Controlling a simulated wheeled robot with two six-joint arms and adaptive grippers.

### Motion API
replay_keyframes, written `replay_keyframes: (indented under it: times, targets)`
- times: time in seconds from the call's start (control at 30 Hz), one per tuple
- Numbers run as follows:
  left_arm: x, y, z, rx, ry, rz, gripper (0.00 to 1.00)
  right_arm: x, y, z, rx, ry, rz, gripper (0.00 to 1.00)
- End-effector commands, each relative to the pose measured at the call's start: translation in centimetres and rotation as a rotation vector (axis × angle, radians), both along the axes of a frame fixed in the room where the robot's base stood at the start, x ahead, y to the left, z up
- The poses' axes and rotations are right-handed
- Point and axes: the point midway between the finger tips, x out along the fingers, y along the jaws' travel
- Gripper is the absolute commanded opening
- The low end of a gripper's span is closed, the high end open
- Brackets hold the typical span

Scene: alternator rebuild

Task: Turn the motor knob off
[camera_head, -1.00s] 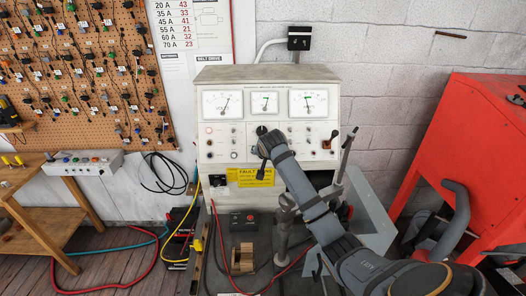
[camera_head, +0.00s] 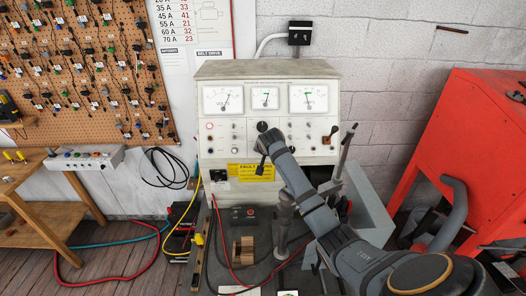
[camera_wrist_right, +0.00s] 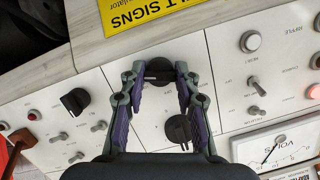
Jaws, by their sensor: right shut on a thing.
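The pale test bench panel (camera_head: 218,128) stands ahead with dials, switches and knobs. My right gripper (camera_head: 264,156) reaches up to its lower middle. In the right wrist view, where the panel appears upside down, my right gripper (camera_wrist_right: 158,76) is shut on a black knob (camera_wrist_right: 158,66), one finger on each side. Which knob is the motor knob cannot be read. A second black knob (camera_wrist_right: 179,131) sits close by, between the finger linkages; it shows above the gripper in the head view (camera_head: 262,126). My left gripper is not in view.
Another black knob (camera_wrist_right: 74,101) and several toggle switches flank the fingers. A yellow fault sign label (camera_head: 250,171) lies below the knobs. A black-handled lever (camera_head: 347,142) stands right of my arm. A red cabinet (camera_head: 470,150) stands at the right.

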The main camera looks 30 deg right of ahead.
Motion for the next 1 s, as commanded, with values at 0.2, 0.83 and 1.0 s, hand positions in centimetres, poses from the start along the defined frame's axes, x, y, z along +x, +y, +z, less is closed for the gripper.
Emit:
replay_keyframes:
  times: [0.2, 0.83, 1.0]
  targets:
    - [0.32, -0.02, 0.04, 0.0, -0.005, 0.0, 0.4, 0.02, 0.08, -0.01, -0.026, 0.018, 0.02, 0.0]
    - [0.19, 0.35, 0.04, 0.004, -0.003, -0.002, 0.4, 0.12, 0.28, -0.06, -0.4, 0.25, 0.273, 0.0]
    - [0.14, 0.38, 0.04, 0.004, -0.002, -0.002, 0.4, 0.13, 0.33, -0.09, -0.52, 0.323, 0.352, 0.0]
